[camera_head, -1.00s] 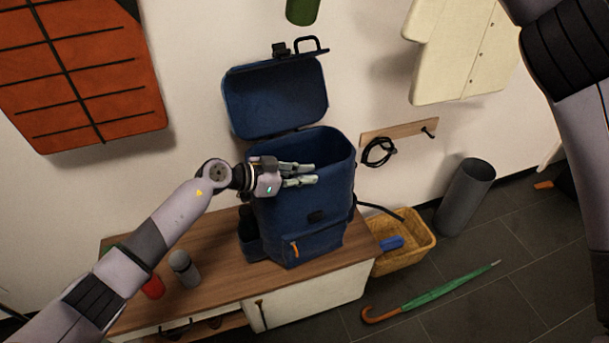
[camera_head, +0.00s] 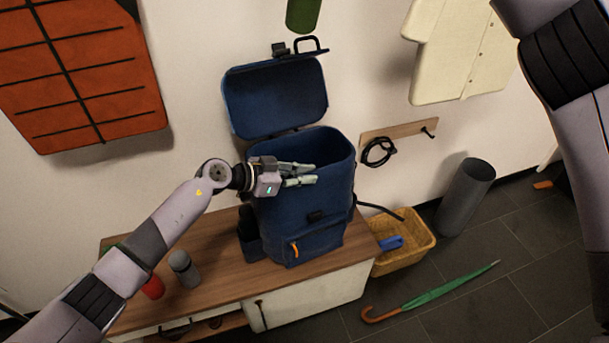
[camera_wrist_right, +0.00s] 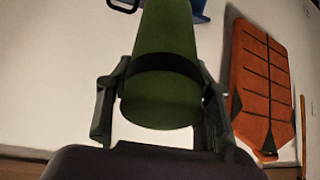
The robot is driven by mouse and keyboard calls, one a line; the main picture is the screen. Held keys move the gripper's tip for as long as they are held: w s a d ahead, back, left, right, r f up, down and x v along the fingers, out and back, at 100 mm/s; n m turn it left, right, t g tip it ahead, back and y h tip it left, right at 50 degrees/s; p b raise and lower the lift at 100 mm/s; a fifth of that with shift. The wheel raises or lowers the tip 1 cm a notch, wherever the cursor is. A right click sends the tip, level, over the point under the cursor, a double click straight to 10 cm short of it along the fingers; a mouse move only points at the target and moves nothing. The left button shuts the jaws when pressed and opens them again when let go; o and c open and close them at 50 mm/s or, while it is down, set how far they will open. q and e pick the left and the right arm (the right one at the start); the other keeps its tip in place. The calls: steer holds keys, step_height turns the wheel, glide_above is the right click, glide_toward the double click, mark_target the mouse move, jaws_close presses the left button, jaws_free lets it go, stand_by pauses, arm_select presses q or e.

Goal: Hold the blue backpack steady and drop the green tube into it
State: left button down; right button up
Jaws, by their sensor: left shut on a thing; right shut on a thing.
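The blue backpack (camera_head: 310,215) stands upright on the wooden cabinet top with its lid (camera_head: 275,98) flipped back against the wall and its mouth open. My left gripper (camera_head: 300,175) is at the near rim of the backpack, shut on it. The lower end of the green tube (camera_head: 303,14) hangs at the top edge of the head view, above the lid. In the right wrist view the green tube (camera_wrist_right: 162,75) with a dark band sits between the fingers of my right gripper (camera_wrist_right: 160,100), which is shut on it. The right gripper is outside the head view.
A grey bottle (camera_head: 184,268) and a red item (camera_head: 153,287) stand on the cabinet top (camera_head: 215,265) left of the backpack. A wicker basket (camera_head: 405,245), a grey bin (camera_head: 465,197) and a green umbrella (camera_head: 430,293) are on the floor at right.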

mark_target(308, 33)
steer(key=shift+o, duration=0.2)
steer(key=shift+f, duration=5.7)
steer(key=shift+c, duration=0.2)
steer(key=o, duration=1.5)
steer(key=shift+o, duration=0.2)
steer(key=shift+f, duration=0.1)
steer(key=v, duration=1.2)
arm_select(q)
steer(key=c, duration=1.6)
jaws_free()
